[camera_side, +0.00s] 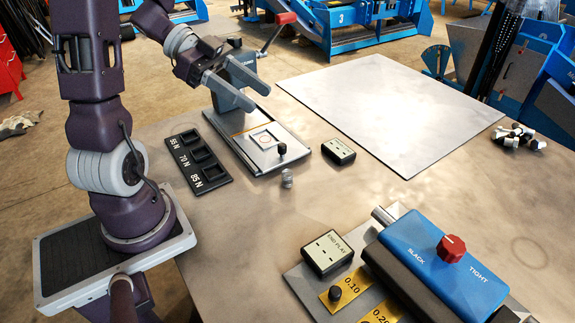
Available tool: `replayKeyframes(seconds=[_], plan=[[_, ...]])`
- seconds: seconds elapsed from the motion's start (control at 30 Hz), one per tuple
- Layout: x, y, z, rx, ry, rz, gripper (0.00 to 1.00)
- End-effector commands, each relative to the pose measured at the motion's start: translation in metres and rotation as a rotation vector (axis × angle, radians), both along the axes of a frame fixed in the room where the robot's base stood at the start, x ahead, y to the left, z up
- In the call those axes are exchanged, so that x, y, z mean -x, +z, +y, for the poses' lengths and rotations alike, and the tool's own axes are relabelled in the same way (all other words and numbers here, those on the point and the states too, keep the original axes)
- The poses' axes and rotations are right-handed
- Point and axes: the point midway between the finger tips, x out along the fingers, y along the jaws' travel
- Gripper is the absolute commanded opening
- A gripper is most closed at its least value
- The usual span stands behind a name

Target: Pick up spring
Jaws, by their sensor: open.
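The spring (287,178) is a small silvery coil standing on the metal table, just in front of a plate fixture and to the right of a black tray. My gripper (260,100) is open, with its two grey fingers apart and nothing seen between them. It hangs above the table, up and to the left of the spring in the picture, in front of the fixture's upright part. The spring is fully visible and apart from my gripper.
A black tray (188,148) marked 55 N, 70 N and 85 N lies left of the fixture (247,152), which has a black knob and red-handled lever (277,32). A small display box (338,152) lies right. A blue SLACK/TIGHT device (440,262) stands front right.

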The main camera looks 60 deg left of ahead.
Motion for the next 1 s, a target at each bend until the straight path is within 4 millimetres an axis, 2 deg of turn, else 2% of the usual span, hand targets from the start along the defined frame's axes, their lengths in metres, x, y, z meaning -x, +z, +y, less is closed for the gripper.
replayKeyframes(seconds=[0.03,0.1,0.2,0.37,0.57,0.8,1.0], plan=[[0.0,-0.021,-0.001,0.012,0.003,0.008,0.49],[0.0,-0.05,-0.001,0.01,0.001,0.006,0.49],[0.0,-0.087,-0.001,0.007,0.002,0.005,0.49],[0.0,-0.131,-0.001,0.002,0.002,0.0,0.49],[-0.008,-0.148,-0.014,-0.003,-0.003,-0.004,0.49],[-0.025,-0.164,-0.051,-0.001,-0.003,-0.004,0.49],[-0.031,-0.169,-0.058,-0.006,0.001,-0.007,0.49]])
